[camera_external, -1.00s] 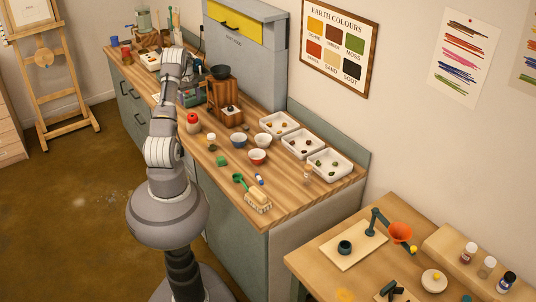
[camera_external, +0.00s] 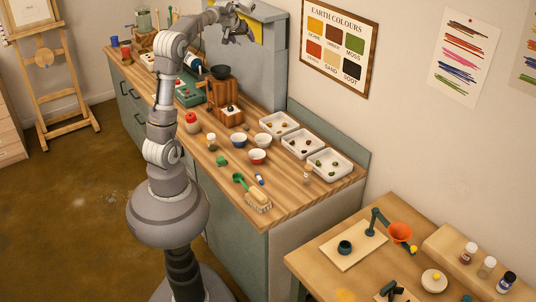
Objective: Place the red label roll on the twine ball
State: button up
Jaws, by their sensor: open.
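My gripper (camera_external: 236,32) is raised high above the counter, in front of the grey cabinet, with its jaws open. I see nothing held between the fingers. A small red-topped thing with a paler lower part (camera_external: 192,123) stands near the counter's front edge, well below and left of my gripper. It is too small to tell whether it is the red label roll. I cannot make out the twine ball with certainty.
The wooden counter (camera_external: 225,178) holds a wooden grinder (camera_external: 223,98), a green box (camera_external: 189,91), small bowls (camera_external: 257,156), white trays (camera_external: 329,165) and a brush (camera_external: 258,200). The grey cabinet (camera_external: 232,65) stands behind. A lower table (camera_external: 310,262) is at the right.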

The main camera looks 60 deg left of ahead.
jog(key=s+d+r+m+t+h, duration=0.1)
jog(key=s+d+r+m+t, duration=0.1)
jog(key=d+r, duration=0.6)
jog(key=s+d+r+m+t+h, duration=0.1)
jog(key=s+d+r+m+t, duration=0.2)
jog(key=d+r, duration=0.6)
jog(key=s+d+r+m+t+h, duration=0.1)
jog(key=s+d+r+m+t, duration=0.2)
jog(key=s+d+r, duration=0.3)
jog(key=d+r, duration=0.3)
jog(key=d, duration=0.1)
jog(key=shift+d+m, duration=0.3)
